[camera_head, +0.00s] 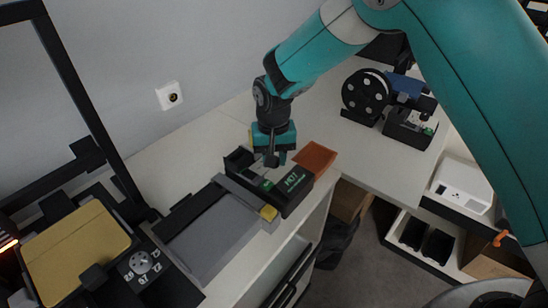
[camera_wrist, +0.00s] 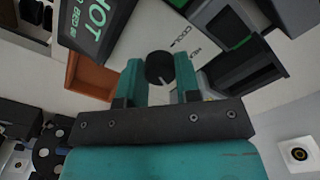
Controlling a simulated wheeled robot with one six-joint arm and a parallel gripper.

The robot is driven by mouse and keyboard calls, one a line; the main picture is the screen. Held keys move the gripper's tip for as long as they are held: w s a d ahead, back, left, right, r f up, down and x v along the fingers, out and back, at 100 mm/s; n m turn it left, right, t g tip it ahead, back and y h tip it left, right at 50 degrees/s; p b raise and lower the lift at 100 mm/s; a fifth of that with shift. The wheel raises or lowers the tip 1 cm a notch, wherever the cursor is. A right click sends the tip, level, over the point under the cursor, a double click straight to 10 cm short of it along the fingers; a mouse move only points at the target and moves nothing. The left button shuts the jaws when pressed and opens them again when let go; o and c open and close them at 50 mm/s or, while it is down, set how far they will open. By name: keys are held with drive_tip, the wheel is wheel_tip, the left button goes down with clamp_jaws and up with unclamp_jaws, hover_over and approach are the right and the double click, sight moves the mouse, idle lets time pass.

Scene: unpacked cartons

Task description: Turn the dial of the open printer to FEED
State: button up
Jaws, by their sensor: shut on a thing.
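The dial (camera_wrist: 160,67) is a round dark knob with a light pointer line, seen in the wrist view. The pointer slants toward the lower right of that picture. My gripper (camera_wrist: 160,75) has its two teal fingers on either side of the dial and is shut on it. In the head view my gripper (camera_head: 271,160) reaches down over the dark printer (camera_head: 296,199) with a green HOT sign (camera_head: 295,180). There the gripper hides the dial.
An orange tray (camera_head: 316,160) lies right behind the printer. A grey flat slab (camera_head: 215,235) is in front of it. At the left stands a framed machine with a gold plate (camera_head: 75,250) and a numbered dial (camera_head: 140,262). A spool (camera_head: 366,92) stands at the back right.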

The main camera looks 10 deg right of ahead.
drive_tip(key=shift+m, duration=1.3)
drive_tip(key=shift+w+r+m, duration=0.1)
drive_tip(key=shift+m, duration=0.2)
drive_tip(key=o, duration=0.9)
wheel_tip(320, 180, up, 17)
drive_tip(key=b, duration=0.2)
drive_tip(key=shift+r+b, duration=0.15)
drive_tip(key=shift+b, duration=0.25)
